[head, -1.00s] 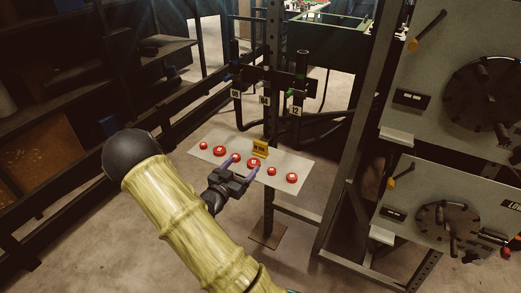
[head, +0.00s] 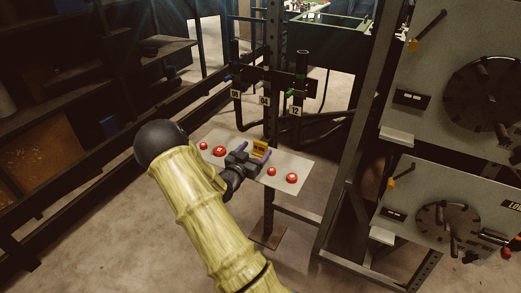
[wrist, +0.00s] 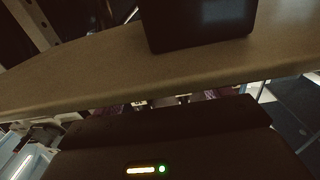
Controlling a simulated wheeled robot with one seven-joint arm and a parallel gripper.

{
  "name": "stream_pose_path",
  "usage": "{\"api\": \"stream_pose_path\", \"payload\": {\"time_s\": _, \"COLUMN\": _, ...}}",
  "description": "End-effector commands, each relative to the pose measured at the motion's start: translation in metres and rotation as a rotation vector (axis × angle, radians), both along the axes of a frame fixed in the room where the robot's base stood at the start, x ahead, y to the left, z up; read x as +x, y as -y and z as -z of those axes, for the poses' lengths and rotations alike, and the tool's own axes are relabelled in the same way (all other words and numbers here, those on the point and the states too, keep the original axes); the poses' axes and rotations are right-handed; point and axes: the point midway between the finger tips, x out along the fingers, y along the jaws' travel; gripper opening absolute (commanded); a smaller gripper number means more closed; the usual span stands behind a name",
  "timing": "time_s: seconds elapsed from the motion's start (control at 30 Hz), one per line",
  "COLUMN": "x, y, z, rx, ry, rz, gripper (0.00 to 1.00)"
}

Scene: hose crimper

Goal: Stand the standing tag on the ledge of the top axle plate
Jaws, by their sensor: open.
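The standing tag (head: 260,146), yellow with dark print, stands upright near the back edge of the pale board in the head view. My gripper (head: 254,152) is open, with its purple-tipped fingers close in front of the tag and near its two sides. I cannot tell whether they touch it. The top axle plate (head: 398,72) is the upper grey panel on the right, with a dark round disc. Its pale ledge (head: 397,135) juts out at the lower left corner and looks empty. The wrist view does not clearly show the tag.
The pale board (head: 295,166) carries several red buttons; my gripper hides some. A post with numbered labels (head: 264,100) stands behind it. A dark frame upright (head: 352,125) stands between board and panels. A lower panel (head: 412,190) has its own ledge (head: 382,235).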

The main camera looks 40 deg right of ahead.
Motion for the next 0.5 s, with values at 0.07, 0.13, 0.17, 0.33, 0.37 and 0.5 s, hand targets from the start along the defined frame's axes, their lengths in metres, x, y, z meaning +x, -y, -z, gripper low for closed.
{"api": "stream_pose_path", "payload": {"time_s": 0.07, "x": 0.004, "y": 0.012, "z": 0.0, "rx": -0.001, "ry": 0.002, "rz": 0.002, "gripper": 0.76}}
{"api": "stream_pose_path", "payload": {"time_s": 0.13, "x": 0.007, "y": 0.017, "z": 0.0, "rx": -0.001, "ry": 0.002, "rz": 0.0, "gripper": 0.76}}
{"api": "stream_pose_path", "payload": {"time_s": 0.17, "x": 0.008, "y": 0.019, "z": 0.0, "rx": -0.001, "ry": 0.0, "rz": 0.0, "gripper": 0.76}}
{"api": "stream_pose_path", "payload": {"time_s": 0.33, "x": 0.008, "y": 0.02, "z": 0.0, "rx": 0.0, "ry": 0.0, "rz": -0.001, "gripper": 0.76}}
{"api": "stream_pose_path", "payload": {"time_s": 0.37, "x": 0.008, "y": 0.02, "z": 0.0, "rx": 0.0, "ry": 0.0, "rz": -0.001, "gripper": 0.76}}
{"api": "stream_pose_path", "payload": {"time_s": 0.5, "x": 0.008, "y": 0.02, "z": 0.0, "rx": 0.0, "ry": 0.0, "rz": -0.001, "gripper": 0.76}}
